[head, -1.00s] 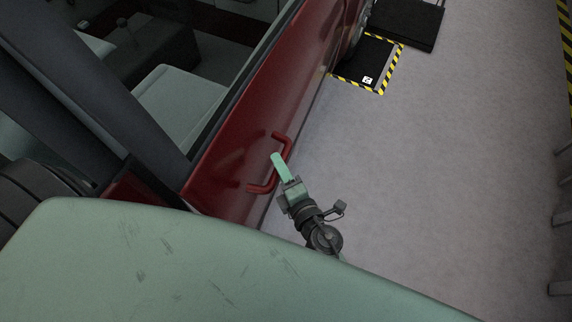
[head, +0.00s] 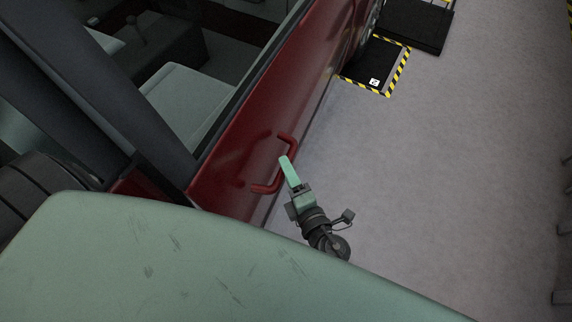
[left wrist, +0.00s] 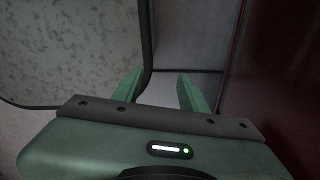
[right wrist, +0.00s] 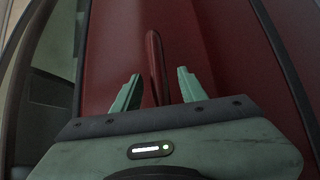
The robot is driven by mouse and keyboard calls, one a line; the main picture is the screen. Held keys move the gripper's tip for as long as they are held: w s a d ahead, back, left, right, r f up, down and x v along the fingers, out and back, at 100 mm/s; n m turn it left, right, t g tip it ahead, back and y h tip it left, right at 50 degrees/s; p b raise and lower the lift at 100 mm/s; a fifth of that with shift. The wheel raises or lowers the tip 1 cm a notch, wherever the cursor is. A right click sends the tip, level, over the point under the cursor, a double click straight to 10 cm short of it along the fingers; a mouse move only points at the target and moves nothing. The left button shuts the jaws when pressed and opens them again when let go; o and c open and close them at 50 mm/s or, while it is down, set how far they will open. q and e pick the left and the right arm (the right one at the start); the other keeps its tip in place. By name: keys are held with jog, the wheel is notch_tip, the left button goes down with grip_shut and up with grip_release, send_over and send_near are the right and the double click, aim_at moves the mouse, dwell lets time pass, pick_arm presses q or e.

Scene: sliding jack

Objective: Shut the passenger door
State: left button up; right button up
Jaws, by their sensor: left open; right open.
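The red car door (head: 235,150) stands beside me in the head view, with a red bar handle (head: 286,145) on its outer face. My right gripper (head: 287,165) is at the handle. In the right wrist view the right gripper (right wrist: 156,92) is open, and the handle (right wrist: 154,60) shows between its two fingers; I cannot tell if they touch it. My left gripper (left wrist: 160,90) is open and empty in the left wrist view, with a dark red panel (left wrist: 275,80) to its right. The left gripper is not seen in the head view.
The car's interior with a pale seat (head: 185,100) shows through the window opening. A black mat with yellow-black striped edges (head: 376,66) lies on the floor ahead. The grey floor (head: 450,180) to the right is clear. A pale speckled panel (left wrist: 75,50) is left of my left gripper.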

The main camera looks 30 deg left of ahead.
jog(key=v, duration=0.6)
